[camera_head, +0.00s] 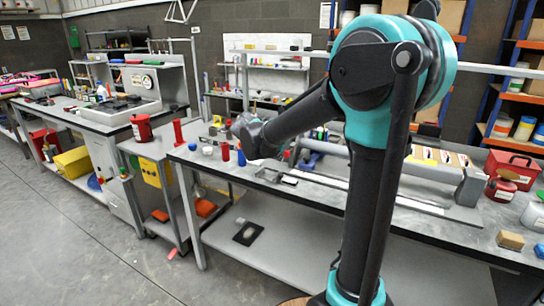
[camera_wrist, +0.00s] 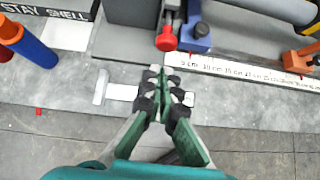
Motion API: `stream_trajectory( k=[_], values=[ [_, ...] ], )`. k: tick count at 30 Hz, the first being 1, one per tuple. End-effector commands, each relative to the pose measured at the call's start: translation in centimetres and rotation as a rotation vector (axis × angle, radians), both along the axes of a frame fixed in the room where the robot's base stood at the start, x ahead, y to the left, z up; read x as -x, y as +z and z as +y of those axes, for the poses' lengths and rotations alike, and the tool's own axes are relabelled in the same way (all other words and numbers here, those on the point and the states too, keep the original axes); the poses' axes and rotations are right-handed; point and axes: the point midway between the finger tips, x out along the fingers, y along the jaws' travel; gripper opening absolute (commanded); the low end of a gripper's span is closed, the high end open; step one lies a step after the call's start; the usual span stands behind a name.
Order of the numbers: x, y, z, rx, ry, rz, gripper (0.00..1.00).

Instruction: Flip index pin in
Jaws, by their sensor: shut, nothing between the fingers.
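In the wrist view, a red knob (camera_wrist: 167,40) on a grey shaft stands at the top middle, beside a blue block (camera_wrist: 194,36). It may be the index pin; no label shows, and I cannot tell its in or out position. My gripper (camera_wrist: 168,84) is shut and empty, with green fingers and dark pads. Its tips are below the red knob in the picture, apart from it, over the bench's front part. In the head view my gripper (camera_head: 247,137) is at the bench's left part, and its fingers are not clear there.
A white scale strip (camera_wrist: 245,76) runs right from the blue block, with an orange clamp (camera_wrist: 301,58) on it. The grey bench (camera_head: 210,167) ends at a front edge, with open floor (camera_head: 90,240) beyond.

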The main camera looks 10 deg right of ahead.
Motion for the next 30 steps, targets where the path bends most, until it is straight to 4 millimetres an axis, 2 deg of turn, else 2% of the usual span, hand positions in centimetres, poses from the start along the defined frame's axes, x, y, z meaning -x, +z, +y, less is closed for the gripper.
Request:
stream_trajectory(
  k=[6, 19, 26, 30],
  values=[
    [-1.6, 0.1, -1.4, 0.000, -0.001, 0.000, 0.00],
    [-1.9, 0.1, -1.6, 0.000, 0.000, 0.000, 0.00],
    [-3.7, 0.1, -2.9, -0.001, -0.002, 0.000, 0.00],
    [-3.7, 0.1, -2.9, 0.001, 0.000, -0.001, 0.00]
  ],
)
